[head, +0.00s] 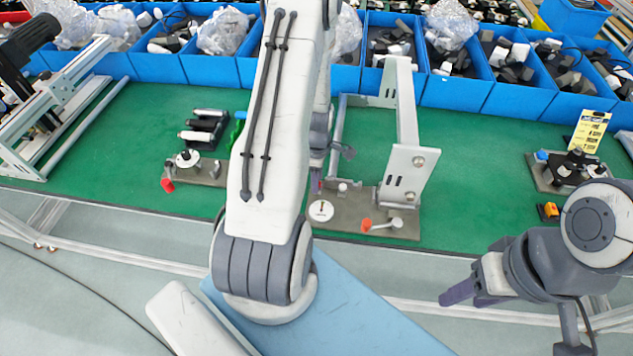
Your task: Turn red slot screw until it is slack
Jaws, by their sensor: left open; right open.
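A grey metal fixture plate (345,200) with an upright bracket (408,150) lies on the green mat. On it are a white round disc with a dark mark (320,211) and a small lever with an orange-red end (366,225). I cannot make out clearly which part is the red slot screw. My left gripper (330,170) is above the back left of this plate, largely hidden behind my own arm; its visible finger parts look apart. My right gripper (470,288) is open and empty, low at the right, off the bench's front edge and away from the fixture.
A second fixture with a red-ended lever (167,185) and dark cylinders stands to the left. Another fixture with a yellow label (590,131) is at the right. Blue bins (440,92) of parts line the back. Green mat between fixtures (475,175) is clear.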

